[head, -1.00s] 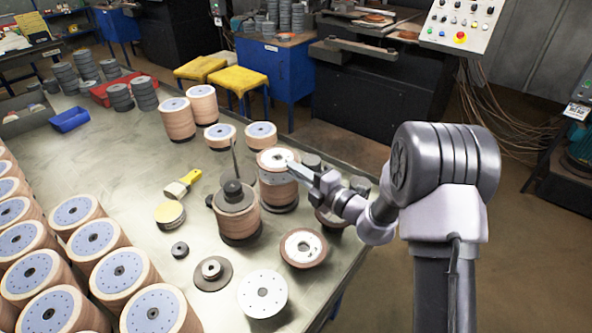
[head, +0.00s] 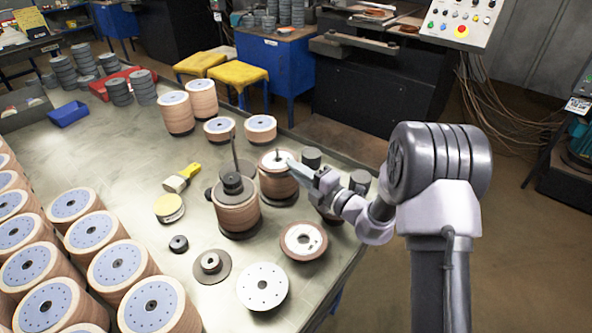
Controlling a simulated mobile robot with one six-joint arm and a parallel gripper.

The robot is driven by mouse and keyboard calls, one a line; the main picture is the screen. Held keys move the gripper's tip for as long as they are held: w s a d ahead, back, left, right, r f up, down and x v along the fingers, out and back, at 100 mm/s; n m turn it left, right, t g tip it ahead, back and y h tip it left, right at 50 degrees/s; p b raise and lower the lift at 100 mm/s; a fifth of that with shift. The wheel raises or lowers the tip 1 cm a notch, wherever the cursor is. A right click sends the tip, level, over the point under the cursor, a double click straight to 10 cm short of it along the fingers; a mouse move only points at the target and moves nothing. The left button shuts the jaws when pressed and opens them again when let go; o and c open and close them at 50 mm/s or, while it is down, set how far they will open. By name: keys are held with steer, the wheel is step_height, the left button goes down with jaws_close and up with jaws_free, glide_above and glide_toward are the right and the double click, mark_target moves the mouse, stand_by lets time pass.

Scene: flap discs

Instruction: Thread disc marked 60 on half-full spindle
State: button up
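A short stack of brown discs (head: 277,183) stands on a dark base near the table's right edge. Its white-labelled top disc (head: 270,160) lies about level, with a thin spindle rod (head: 277,153) poking up through it. My gripper (head: 293,166) is at the right edge of this top disc, from the right. The fingers are too small to tell whether they grip it. No grit number is readable.
Loose discs lie in front: a brown-rimmed one (head: 303,241), a white-faced one (head: 262,287) and a dark flange (head: 211,266). A yellow brush (head: 182,178) lies left. Dark cylinders (head: 311,157) stand close to my gripper. Many disc stacks (head: 118,265) fill the left side.

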steer(key=shift+s+d+f, duration=0.1)
steer(key=shift+s+f, duration=0.1)
steer(key=shift+f, duration=0.1)
steer(key=p+v, duration=0.3)
steer(key=v, duration=1.4)
steer(key=shift+r+p, duration=0.2)
steer(key=shift+p, duration=0.2)
steer(key=shift+w+d, duration=0.1)
stand_by(0.9)
